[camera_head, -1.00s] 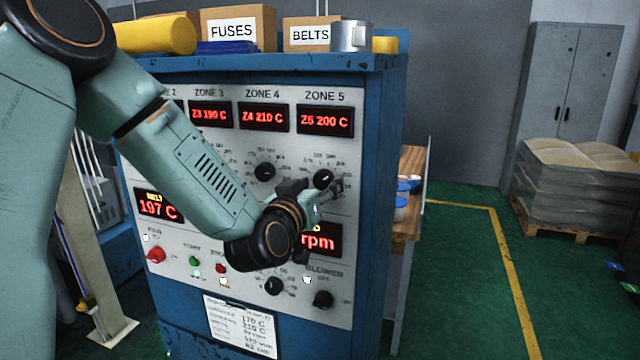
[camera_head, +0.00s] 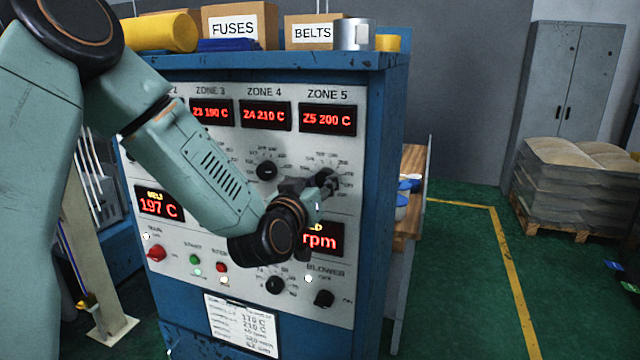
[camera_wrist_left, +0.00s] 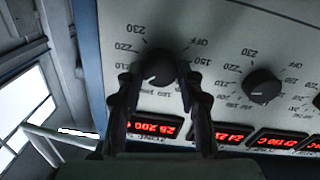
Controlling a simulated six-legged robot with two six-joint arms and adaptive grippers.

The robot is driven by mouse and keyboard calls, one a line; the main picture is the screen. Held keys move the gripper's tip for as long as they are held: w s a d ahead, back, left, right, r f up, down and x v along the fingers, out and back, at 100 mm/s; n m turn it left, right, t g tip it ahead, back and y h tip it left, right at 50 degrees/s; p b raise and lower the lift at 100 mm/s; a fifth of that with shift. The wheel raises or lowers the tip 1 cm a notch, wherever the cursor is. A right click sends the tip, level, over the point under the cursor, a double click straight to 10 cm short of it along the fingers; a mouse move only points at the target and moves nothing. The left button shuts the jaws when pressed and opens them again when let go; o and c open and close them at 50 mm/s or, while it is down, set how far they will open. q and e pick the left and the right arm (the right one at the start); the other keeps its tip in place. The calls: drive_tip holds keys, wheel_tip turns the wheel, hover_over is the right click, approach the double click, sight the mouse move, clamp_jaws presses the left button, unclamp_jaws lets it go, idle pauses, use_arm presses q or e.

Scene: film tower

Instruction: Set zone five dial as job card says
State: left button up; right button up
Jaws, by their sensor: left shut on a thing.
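The zone five dial is a black round knob; it shows in the left wrist view (camera_wrist_left: 157,70) between my fingertips, with a printed scale from OFF and 150 up to 230 around it. My left gripper (camera_head: 322,184) is shut on this knob; the head view has it largely hidden by the fingers. The zone five display (camera_head: 327,119) above reads Z5 200 C. The job card (camera_head: 241,325) is a white sheet low on the panel, with lines such as 170 C and 210 C; the rest is too small to read. My right gripper is not in view.
The zone four dial (camera_head: 267,171) is close to the left of my gripper. Below are a red button (camera_head: 156,253), small lamps and a blower knob (camera_head: 324,298).

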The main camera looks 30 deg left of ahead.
use_arm(q)
drive_tip(key=shift+c, duration=0.3)
drive_tip(key=shift+m, duration=0.3)
drive_tip(key=shift+r+m+p, duration=0.15)
drive_tip(key=shift+m+p, duration=0.95)
drive_tip(key=shift+m, duration=0.1)
drive_tip(key=shift+m+p, duration=0.9)
drive_tip(key=shift+m, duration=0.5)
drive_tip(key=o, duration=1.2)
drive_tip(key=shift+w, duration=0.1)
